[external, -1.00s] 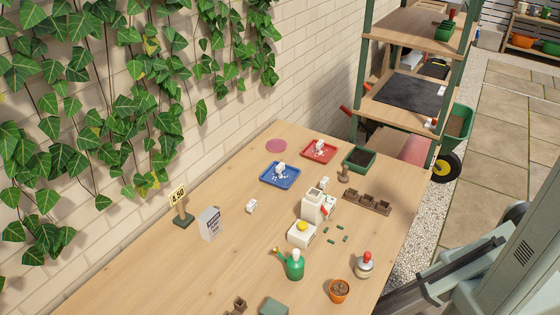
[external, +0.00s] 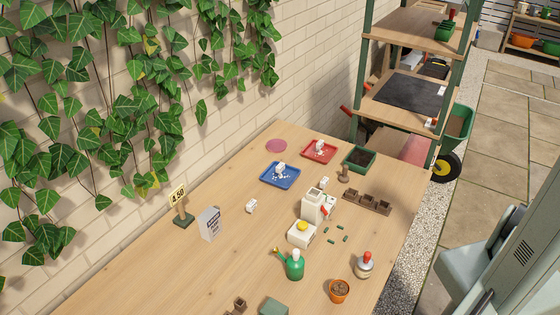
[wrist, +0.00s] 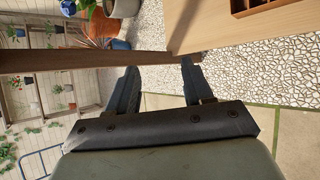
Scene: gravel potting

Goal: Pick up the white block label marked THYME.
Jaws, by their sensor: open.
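Several small white blocks show in the external view. One white block (external: 251,206) lies alone on the bare table left of centre. Another white block (external: 324,182) is behind the white canister. One white block (external: 280,169) is on the blue tray (external: 268,181) and one (external: 320,145) on the red tray (external: 308,156), each with white bits around it. The lettering is too small to read, so I cannot tell which is THYME. My gripper (wrist: 160,68) is open and empty in the wrist view, away from the blocks, over the ground beside a wooden edge.
On the table (external: 150,275) stand a white canister (external: 312,206), a white box with a yellow top (external: 301,234), a green bottle (external: 294,265), a terracotta pot (external: 339,291) and a grey sign box (external: 208,224). The table's left part is mostly clear.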

